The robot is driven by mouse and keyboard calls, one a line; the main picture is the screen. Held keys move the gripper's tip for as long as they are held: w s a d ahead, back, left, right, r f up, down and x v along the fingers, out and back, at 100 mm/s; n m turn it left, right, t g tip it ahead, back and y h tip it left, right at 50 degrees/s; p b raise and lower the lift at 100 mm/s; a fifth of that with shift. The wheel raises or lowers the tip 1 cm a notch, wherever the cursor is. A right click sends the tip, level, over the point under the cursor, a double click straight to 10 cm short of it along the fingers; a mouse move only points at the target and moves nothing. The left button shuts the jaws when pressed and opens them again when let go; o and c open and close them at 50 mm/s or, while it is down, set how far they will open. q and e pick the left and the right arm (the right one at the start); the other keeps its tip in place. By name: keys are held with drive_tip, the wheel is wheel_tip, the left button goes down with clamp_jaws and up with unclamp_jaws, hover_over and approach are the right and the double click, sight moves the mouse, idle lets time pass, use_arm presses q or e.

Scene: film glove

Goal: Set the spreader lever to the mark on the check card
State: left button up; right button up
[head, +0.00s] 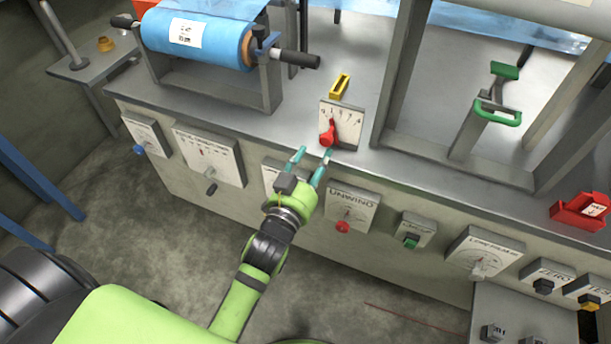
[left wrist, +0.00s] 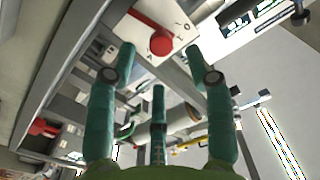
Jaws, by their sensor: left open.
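A red lever with a round knob (head: 327,136) stands on a white scale plate (head: 350,121) at the bench's front edge. I take it for the spreader lever. In the left wrist view, its red knob (left wrist: 162,41) lies beyond the fingertips, on the white plate (left wrist: 184,32). My left gripper (head: 313,156) is open just in front of and below the lever, with teal fingers spread and nothing between them. A small card with unreadable print sits in a red holder (head: 574,213) at the far right; I cannot tell whether it is the check card. My right gripper is out of view.
A blue film roll (head: 200,38) sits in a grey stand behind left. A yellow block (head: 339,86) lies behind the scale plate. The UNWIND dial (head: 352,205) and other controls line the front panel. A grey frame with a green handle (head: 498,112) stands right.

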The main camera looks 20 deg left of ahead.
use_arm(q)
drive_tip(key=s, duration=0.5)
drive_tip(key=shift+a, duration=0.1)
idle(0.3)
drive_tip(key=s+f+g, duration=0.3)
drive_tip(key=f, duration=0.9)
drive_tip(key=s+f+g+h, duration=0.1)
drive_tip(key=s+f+g, duration=0.2)
drive_tip(key=f, duration=0.9)
drive_tip(key=s+f+g, duration=0.3)
drive_tip(key=f, duration=0.9)
drive_tip(key=s+a+f+g+y, duration=0.1)
drive_tip(key=s+a+f+g, duration=0.15)
drive_tip(key=s+f, duration=0.4)
drive_tip(key=s+a+f+g, duration=0.2)
drive_tip(key=s+a+f, duration=0.1)
drive_tip(key=s+f, duration=0.35)
drive_tip(key=s+a+r+n+g+p, duration=0.1)
drive_tip(key=s+r+g+p, duration=0.2)
drive_tip(key=s+r+p, duration=0.7)
drive_tip(key=s+p, duration=0.2)
drive_tip(key=s, duration=0.2)
drive_tip(key=shift+y, duration=0.3)
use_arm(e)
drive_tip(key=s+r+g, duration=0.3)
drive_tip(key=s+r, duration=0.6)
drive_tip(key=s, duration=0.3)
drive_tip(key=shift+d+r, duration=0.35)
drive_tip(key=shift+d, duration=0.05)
